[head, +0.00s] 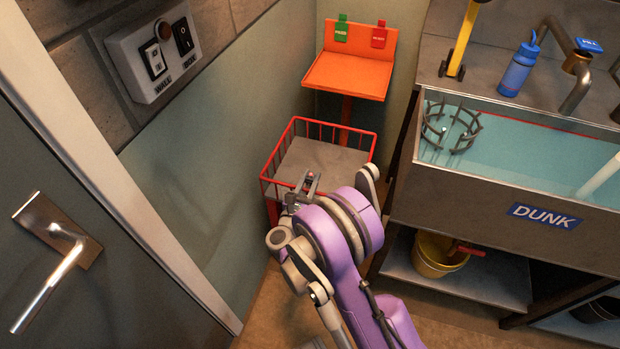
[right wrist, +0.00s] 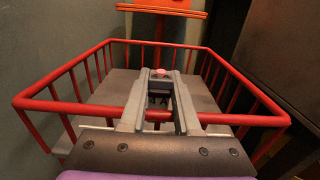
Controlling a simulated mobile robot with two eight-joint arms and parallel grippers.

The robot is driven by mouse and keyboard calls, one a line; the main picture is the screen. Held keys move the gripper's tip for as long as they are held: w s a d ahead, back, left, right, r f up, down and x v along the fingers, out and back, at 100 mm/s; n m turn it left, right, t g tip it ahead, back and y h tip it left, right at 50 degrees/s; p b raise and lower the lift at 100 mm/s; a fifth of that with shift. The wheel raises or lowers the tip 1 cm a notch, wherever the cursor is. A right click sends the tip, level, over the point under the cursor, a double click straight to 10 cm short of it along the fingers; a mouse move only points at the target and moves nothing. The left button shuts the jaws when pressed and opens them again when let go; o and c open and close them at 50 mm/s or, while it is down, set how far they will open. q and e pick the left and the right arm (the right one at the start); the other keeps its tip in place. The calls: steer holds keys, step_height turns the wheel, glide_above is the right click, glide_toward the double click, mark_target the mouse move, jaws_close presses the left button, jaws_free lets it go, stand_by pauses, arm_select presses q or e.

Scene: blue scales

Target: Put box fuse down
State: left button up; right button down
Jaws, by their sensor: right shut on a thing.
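My right gripper (head: 308,184) is at the near side of a red wire basket (head: 282,150) with a grey floor. It is shut on the box fuse, a small dark block with a pinkish top. In the right wrist view the box fuse (right wrist: 159,98) sits between the two grey fingers, with a pale letter on its face. The right gripper (right wrist: 160,90) points into the basket there, with the red rails around it. Whether the fuse touches the basket floor I cannot tell. My left gripper is not in view.
An orange tray (head: 346,76) with green and red tags stands behind the basket. A sink marked DUNK (head: 470,197) is to the right, with a blue bottle (head: 517,70) on its back ledge. A door (head: 90,200) and switch box (head: 150,60) are left. The basket floor looks clear.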

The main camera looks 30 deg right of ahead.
steer(key=shift+f, duration=0.35)
steer(key=shift+a, duration=0.1)
